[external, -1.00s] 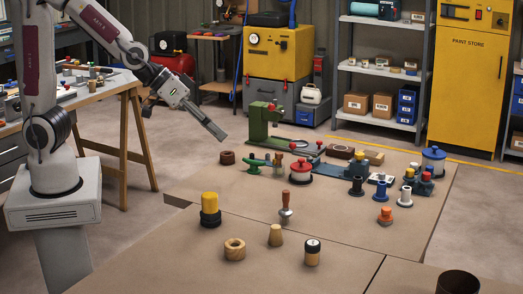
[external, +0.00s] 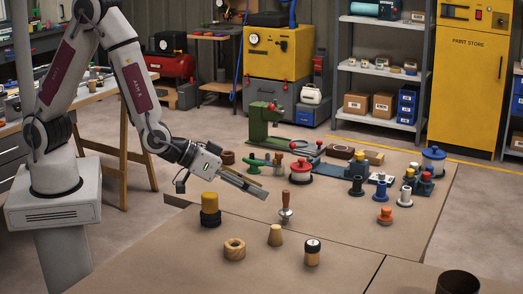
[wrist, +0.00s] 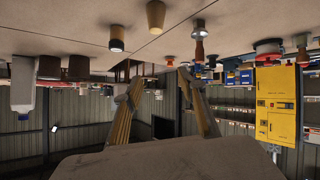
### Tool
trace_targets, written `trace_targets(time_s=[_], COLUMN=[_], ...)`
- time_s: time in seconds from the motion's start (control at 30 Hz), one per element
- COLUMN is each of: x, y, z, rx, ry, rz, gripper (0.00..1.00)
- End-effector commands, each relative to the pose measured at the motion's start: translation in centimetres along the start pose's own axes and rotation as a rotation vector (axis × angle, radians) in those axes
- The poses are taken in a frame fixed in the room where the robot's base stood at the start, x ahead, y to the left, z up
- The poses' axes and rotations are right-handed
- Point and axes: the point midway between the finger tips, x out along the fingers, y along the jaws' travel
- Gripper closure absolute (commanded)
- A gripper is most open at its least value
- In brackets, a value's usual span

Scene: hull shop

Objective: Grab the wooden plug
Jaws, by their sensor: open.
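The wooden plug (external: 275,236) is a small tan tapered peg standing upright on the brown bench top. It also shows in the wrist view (wrist: 156,15), near the top edge, where the scene appears upside down. My gripper (external: 262,192) is above the bench, to the upper left of the plug and apart from it. In the wrist view its two fingers (wrist: 157,82) are spread with nothing between them. A wooden-handled tool (external: 286,214) stands just behind the plug, close to my fingertips in the external picture.
A red-lidded pot (external: 300,172) and a green press (external: 262,128) are behind. Bare bench lies right of the capped piece.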

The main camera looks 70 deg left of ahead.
Motion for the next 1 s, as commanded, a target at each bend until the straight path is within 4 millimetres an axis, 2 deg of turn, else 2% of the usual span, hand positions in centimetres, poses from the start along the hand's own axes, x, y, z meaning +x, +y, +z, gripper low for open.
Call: trace_targets(time_s=[0.03, 0.23, 0.53, 0.73, 1.0], x=[0.5, 2.0, 3.1, 3.2, 3.2], y=[0.2, 0.5, 0.6, 0.6, 0.5], z=[0.9, 3.4, 6.9, 8.0, 8.2], rx=[0.010, 0.046, 0.118, 0.149, 0.154], ry=[0.009, 0.071, 0.170, 0.214, 0.225], rz=[-0.009, -0.046, -0.094, -0.112, -0.116], gripper=[0.59, 0.59, 0.59, 0.59, 0.59])
